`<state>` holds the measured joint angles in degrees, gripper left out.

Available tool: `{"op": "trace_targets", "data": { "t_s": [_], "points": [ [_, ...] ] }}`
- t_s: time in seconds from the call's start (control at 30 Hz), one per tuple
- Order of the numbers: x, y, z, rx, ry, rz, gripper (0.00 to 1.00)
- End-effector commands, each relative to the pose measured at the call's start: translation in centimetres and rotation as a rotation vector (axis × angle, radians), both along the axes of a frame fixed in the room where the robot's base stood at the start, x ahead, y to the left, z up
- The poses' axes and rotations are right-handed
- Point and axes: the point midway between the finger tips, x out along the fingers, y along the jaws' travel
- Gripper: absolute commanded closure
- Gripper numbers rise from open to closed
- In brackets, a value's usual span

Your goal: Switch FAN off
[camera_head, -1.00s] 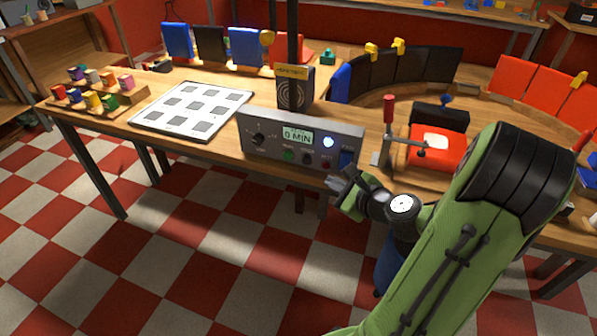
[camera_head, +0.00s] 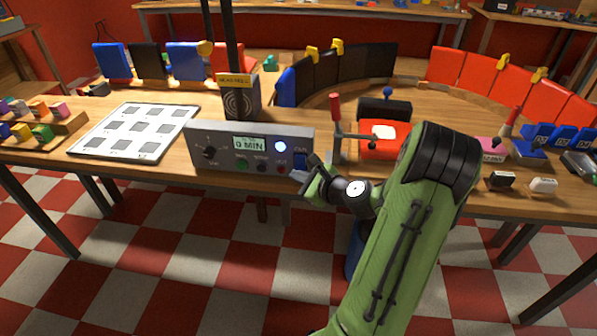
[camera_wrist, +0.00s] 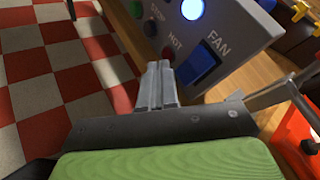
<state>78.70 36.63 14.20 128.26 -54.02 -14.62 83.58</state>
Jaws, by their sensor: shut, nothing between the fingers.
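The grey control panel (camera_head: 222,146) stands at the front edge of the workbench. Its blue FAN switch (camera_wrist: 198,64) is labelled FAN in the wrist view, and it also shows at the panel's right end in the head view (camera_head: 300,160). My gripper (camera_wrist: 160,66) is shut and empty. In the wrist view its fingertips are just left of the FAN switch, near the panel's lower edge below the HOT label. In the head view my gripper (camera_head: 307,180) is in front of the panel's right end. Whether the fingertips touch the panel cannot be told.
A red-handled clamp (camera_head: 336,125) stands right of the panel, beside a red block (camera_head: 382,150). A black speaker-like box (camera_head: 241,99) stands behind the panel. A white tray with grey squares (camera_head: 120,106) lies left. The floor in front is clear.

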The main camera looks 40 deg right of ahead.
Motion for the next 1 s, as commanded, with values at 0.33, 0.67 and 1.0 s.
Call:
{"op": "trace_targets", "data": {
  "t_s": [0.33, 0.67, 1.0],
  "points": [
    [1.07, -1.38, -0.72, -0.001, 0.001, 0.001, 1.0],
    [1.05, -1.36, -0.7, -0.001, 0.001, 0.0, 1.0],
    [1.05, -1.36, -0.69, -0.001, 0.001, 0.0, 1.0]
  ]
}}
